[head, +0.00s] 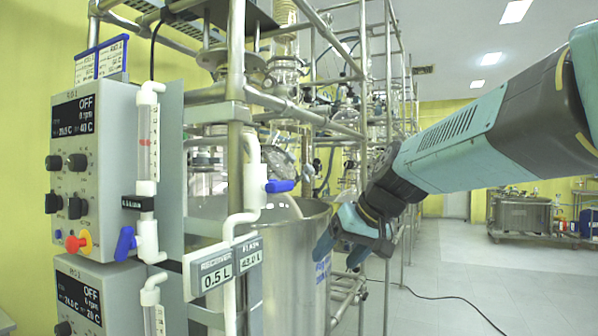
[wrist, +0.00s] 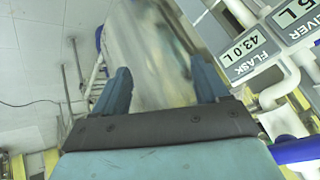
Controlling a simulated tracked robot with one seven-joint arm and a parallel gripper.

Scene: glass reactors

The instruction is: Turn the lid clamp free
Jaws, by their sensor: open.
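My gripper (head: 338,255) is open and empty, its fingers pointing down to the left beside the large steel vessel (head: 287,262). In the wrist view, the two blue fingers of my gripper (wrist: 161,66) stand apart, with the blurred, shiny wall of the steel vessel (wrist: 150,45) beyond them. I cannot tell whether the fingers touch it. The vessel's upper rim shows in the head view, with glassware above it. I cannot pick out the lid clamp in either view; pipes, the frame or my arm may hide it.
A steel pipe frame (head: 236,75) and white pipe with a blue valve handle (head: 280,186) stand left of my gripper. Labels reading 0.5 L (head: 214,277) and 43.0 L (wrist: 245,55) hang close. A control box (head: 90,170) is farther left. Open floor (head: 500,290) lies right; a cable crosses it.

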